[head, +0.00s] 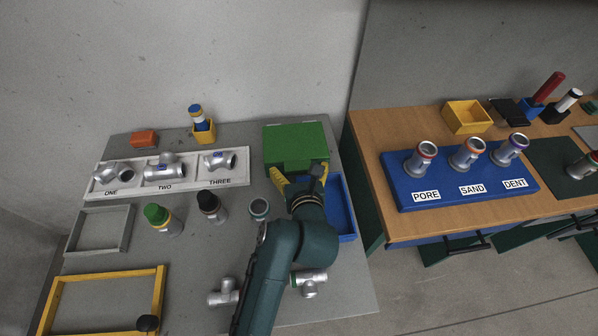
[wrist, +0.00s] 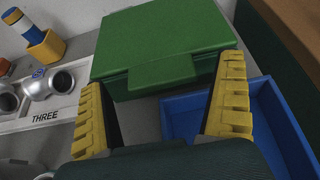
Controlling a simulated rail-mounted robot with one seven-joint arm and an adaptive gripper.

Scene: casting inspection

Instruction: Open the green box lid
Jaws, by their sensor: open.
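The green box (head: 294,147) stands at the back right of the grey table with its lid down. In the wrist view the green box (wrist: 165,45) is just ahead of my gripper, and a latch-like tab shows on its front edge. My gripper (head: 299,179) is at the front side of the box. In the wrist view my gripper (wrist: 165,105) has its yellow fingers spread wide with nothing between them. The fingertips appear close to the box front; I cannot tell whether they touch it.
A blue tray (head: 347,222) lies right of my gripper, partly hidden by my arm. A white holder (head: 243,181) with several metal fittings is to the left. A yellow cup (head: 204,134) holds a blue-and-white bottle. An orange block (head: 144,138) sits at the back left.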

